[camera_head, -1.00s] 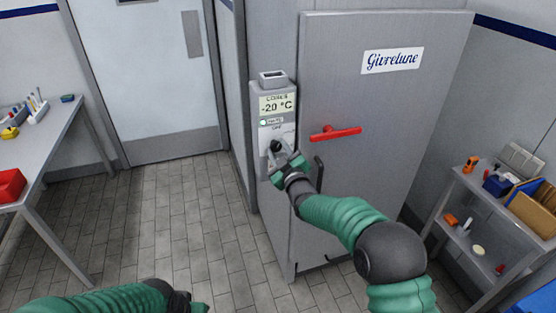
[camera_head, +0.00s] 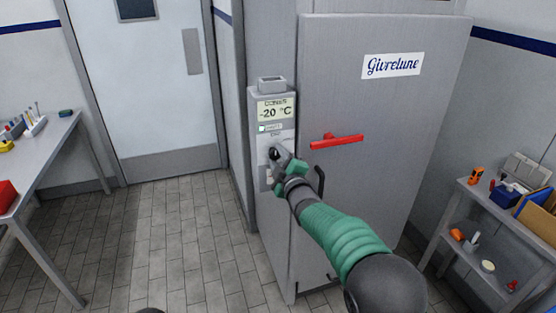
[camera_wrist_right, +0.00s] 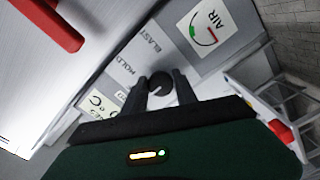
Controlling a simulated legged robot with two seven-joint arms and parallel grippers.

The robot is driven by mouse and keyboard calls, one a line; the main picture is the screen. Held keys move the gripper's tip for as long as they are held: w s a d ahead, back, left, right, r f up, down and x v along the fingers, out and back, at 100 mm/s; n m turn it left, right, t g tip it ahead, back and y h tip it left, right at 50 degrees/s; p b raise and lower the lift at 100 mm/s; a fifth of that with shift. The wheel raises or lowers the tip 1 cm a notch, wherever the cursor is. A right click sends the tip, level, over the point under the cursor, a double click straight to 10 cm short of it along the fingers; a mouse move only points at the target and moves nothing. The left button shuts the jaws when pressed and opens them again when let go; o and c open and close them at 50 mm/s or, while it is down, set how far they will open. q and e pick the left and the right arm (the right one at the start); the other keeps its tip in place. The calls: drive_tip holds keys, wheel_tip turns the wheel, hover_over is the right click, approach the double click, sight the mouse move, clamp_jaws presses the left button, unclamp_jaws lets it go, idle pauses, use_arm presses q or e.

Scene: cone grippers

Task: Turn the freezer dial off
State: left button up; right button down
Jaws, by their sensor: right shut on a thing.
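A small green light (camera_head: 262,129) shows below the display. The dark round dial (camera_wrist_right: 160,84) sits on this panel, with the words HOLD and BLAST beside it in the right wrist view. My right gripper (camera_head: 275,153) is shut on the dial, one finger on each side of it. It hides most of the dial in the head view. My left gripper is out of view; only a dark bit shows at the bottom edge.
A red door handle (camera_head: 336,141) sticks out right of the panel. A dark vertical bar (camera_head: 319,181) is close to my right wrist. A shelf (camera_head: 470,190) stands at right, a table (camera_head: 50,150) at left. The floor (camera_head: 170,230) between is clear.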

drive_tip(key=shift+a+f, duration=0.1)
drive_tip(key=shift+f, duration=0.05)
drive_tip(key=c, duration=1.2)
unclamp_jaws()
drive_tip(key=shift+s, duration=0.1)
drive_tip(key=shift+c, duration=0.2)
drive_tip(key=shift+o, duration=1.2)
drive_tip(key=shift+a, duration=0.1)
drive_tip(key=shift+s, duration=0.1)
drive_tip(key=shift+s+d, duration=0.25)
drive_tip(key=shift+s, duration=0.1)
drive_tip(key=b+v, duration=0.2)
drive_tip(key=v, duration=1.3)
drive_tip(key=shift+s+b, duration=0.35)
drive_tip(key=shift+s, duration=0.05)
